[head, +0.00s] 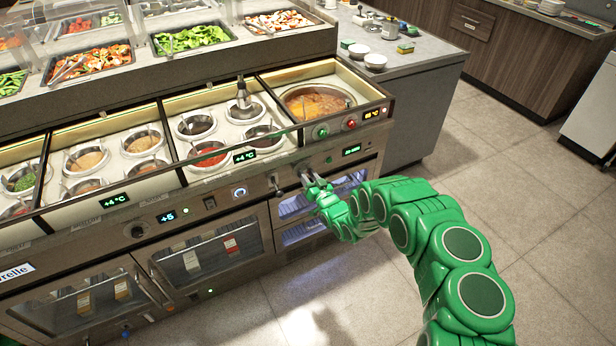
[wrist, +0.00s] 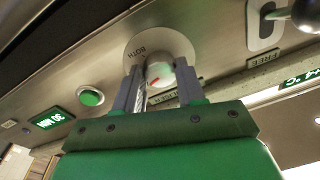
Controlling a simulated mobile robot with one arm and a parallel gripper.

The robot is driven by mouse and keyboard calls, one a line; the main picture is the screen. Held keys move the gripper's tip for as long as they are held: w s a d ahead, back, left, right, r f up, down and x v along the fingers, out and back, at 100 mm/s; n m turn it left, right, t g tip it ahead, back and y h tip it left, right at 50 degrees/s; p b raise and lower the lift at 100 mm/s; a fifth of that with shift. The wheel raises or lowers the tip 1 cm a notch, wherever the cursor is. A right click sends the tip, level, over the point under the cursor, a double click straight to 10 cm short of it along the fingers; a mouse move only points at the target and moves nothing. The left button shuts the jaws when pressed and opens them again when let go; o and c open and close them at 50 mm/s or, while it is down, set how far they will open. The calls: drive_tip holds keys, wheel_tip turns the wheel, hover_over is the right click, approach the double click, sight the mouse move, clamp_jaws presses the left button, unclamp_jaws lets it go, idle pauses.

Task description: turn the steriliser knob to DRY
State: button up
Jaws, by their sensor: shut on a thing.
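The steriliser knob (wrist: 160,73) is a pale round knob on a round plate in the metal front panel. A red mark shows on its face. The word BOTH is readable at the plate's upper left in the wrist view; another label below is partly hidden by my fingers, and I cannot read DRY. My gripper (wrist: 161,88) is shut on the knob, one finger on each side. In the head view my gripper (head: 314,183) reaches the panel below the soup well, and the knob is mostly hidden there.
Beside the knob are a lever (wrist: 305,14) near a FREE label, a green button (wrist: 90,96) and a green timer display (wrist: 48,119). Sauce wells and a soup pot (head: 318,101) sit above the panel. Open floor (head: 530,190) lies to the right.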

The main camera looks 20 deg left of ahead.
drive_tip(key=m, duration=0.5)
drive_tip(key=shift+s+f+m+t+h, duration=0.1)
drive_tip(key=shift+f+m+t+h, duration=0.1)
drive_tip(key=shift+m+t+h, duration=0.1)
drive_tip(key=shift+m, duration=0.3)
drive_tip(key=o, duration=1)
drive_tip(key=shift+r, duration=0.1)
drive_tip(key=shift+o, duration=0.2)
drive_tip(key=v, duration=0.7)
drive_tip(key=shift+s+d, duration=0.2)
drive_tip(key=shift+s, duration=0.05)
